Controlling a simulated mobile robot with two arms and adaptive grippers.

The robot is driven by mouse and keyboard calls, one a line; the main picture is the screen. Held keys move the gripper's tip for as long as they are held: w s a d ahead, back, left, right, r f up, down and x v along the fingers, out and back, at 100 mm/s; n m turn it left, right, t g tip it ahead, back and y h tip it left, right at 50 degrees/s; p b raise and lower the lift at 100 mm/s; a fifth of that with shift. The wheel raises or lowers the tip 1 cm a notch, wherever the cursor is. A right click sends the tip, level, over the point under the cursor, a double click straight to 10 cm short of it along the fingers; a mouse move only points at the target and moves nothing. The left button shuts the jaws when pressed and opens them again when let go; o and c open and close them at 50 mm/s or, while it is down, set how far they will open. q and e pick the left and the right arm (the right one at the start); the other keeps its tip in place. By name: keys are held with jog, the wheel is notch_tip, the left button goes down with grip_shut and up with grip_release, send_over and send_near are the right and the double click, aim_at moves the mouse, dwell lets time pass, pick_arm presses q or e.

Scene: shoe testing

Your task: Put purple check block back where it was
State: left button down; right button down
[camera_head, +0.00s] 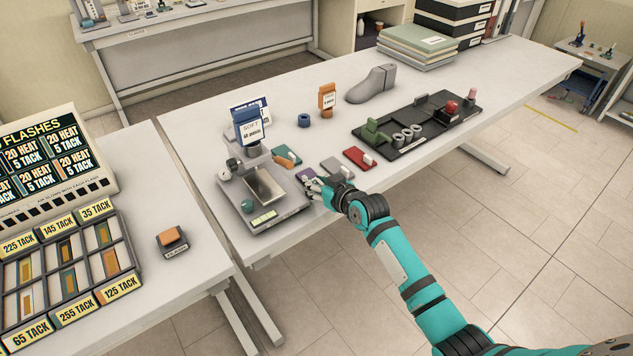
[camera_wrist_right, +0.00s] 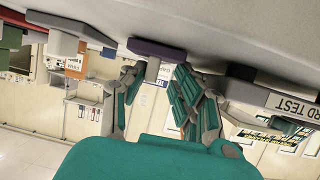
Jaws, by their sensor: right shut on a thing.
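The purple check block (camera_head: 306,174) rests on the table beside the testing device, partly hidden by my right gripper (camera_head: 322,187). In the right wrist view, which is upside down, the purple block (camera_wrist_right: 157,48) is against the tabletop, with its pale grip between the fingers of my right gripper (camera_wrist_right: 160,80). The right gripper is shut on it, low at the table's front edge. My left gripper is not in view.
The grey testing device (camera_head: 263,186) stands close on the left. A grey block (camera_head: 334,167), a red block (camera_head: 357,158) and a teal block (camera_head: 287,153) are nearby. A black tray (camera_head: 416,121) lies to the right, with a grey shoe last (camera_head: 373,84) behind.

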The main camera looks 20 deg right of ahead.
jog(key=c, duration=1.3)
grip_release()
jog(key=shift+f, duration=0.1)
jog(key=shift+s, duration=0.1)
jog(key=v, duration=1.2)
jog(key=shift+b, duration=0.4)
